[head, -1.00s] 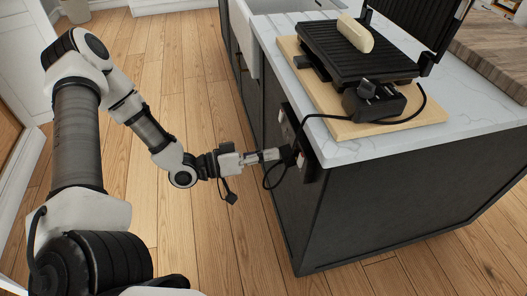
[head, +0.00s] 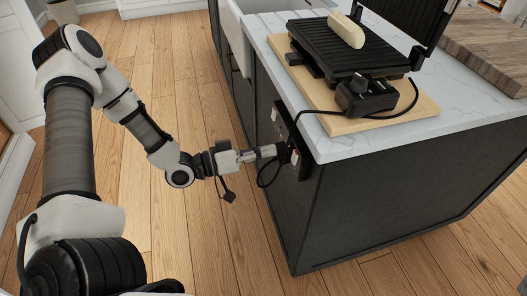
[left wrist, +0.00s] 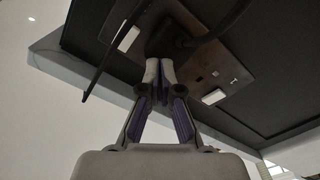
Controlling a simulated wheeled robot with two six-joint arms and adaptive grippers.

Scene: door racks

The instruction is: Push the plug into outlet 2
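The black plug (head: 284,152) is at the dark outlet plate (head: 303,168) on the side of the kitchen island. My left gripper (head: 275,152) is shut on the plug, close against the plate. In the left wrist view, the fingertips (left wrist: 160,70) meet on the black plug (left wrist: 163,42), in front of the plate (left wrist: 232,72). A white switch and a free socket (left wrist: 214,72) show to the right of the plug. The plug's pins and the socket behind it are hidden, so I cannot tell how deep it sits. My right gripper is not in view.
The plug's black cable (head: 312,114) runs over the counter edge to an open grill (head: 345,58) on a wooden board (head: 420,108). A loop of cable hangs below the gripper.

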